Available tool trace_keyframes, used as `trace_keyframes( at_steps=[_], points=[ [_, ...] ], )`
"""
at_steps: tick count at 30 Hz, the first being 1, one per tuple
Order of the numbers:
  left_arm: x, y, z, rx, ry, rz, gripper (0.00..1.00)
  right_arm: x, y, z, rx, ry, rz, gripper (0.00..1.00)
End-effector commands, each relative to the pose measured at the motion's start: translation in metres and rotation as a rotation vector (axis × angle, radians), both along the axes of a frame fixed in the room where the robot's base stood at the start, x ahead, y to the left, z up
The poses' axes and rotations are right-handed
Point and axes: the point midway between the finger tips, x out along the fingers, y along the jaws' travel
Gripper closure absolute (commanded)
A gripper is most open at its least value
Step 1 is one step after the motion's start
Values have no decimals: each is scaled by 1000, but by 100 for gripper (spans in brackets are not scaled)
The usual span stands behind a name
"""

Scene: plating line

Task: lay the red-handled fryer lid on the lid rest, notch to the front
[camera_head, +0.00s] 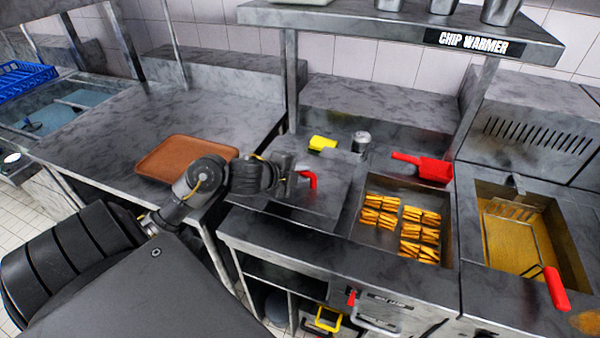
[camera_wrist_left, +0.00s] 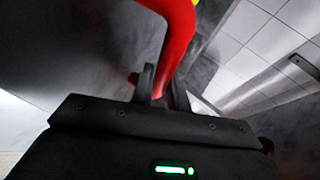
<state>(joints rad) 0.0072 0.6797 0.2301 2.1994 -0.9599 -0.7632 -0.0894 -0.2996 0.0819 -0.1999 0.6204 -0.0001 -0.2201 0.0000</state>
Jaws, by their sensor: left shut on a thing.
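My left gripper (camera_head: 290,174) is shut on the red handle (camera_head: 308,179) of the fryer lid, over the counter left of the chip tray. In the left wrist view the curved red handle (camera_wrist_left: 178,42) rises from between the two fingers (camera_wrist_left: 163,88). A flat grey metal surface (camera_head: 325,196) lies under and around the handle. I cannot tell where the lid's edges end and the counter or lid rest begins, nor whether the lid touches it. The notch cannot be made out. My right gripper is not in view.
Chips lie in a sunken tray (camera_head: 372,236) to the right, with a red scoop (camera_head: 428,168) behind. The fryer (camera_head: 575,232) holds a red-handled basket (camera_head: 515,222). A yellow object (camera_head: 322,143) and a metal can (camera_head: 361,141) stand behind. A brown tray (camera_head: 165,158) lies left.

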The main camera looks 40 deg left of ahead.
Motion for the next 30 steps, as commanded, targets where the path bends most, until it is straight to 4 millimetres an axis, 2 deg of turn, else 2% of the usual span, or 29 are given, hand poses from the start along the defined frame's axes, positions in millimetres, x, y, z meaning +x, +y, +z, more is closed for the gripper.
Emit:
trace_keyframes(
  at_steps=[1, 3, 15, 30],
  points=[
    [1, 0, -7, 0, -5, 1, 100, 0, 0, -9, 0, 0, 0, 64],
    [1, 0, -14, 0, -4, 1, 100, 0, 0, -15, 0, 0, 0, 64],
    [0, 0, -46, 1, -4, 0, 100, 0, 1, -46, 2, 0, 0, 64],
    [0, 0, -53, 0, -2, 0, 100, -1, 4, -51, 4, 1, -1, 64]
  ],
)
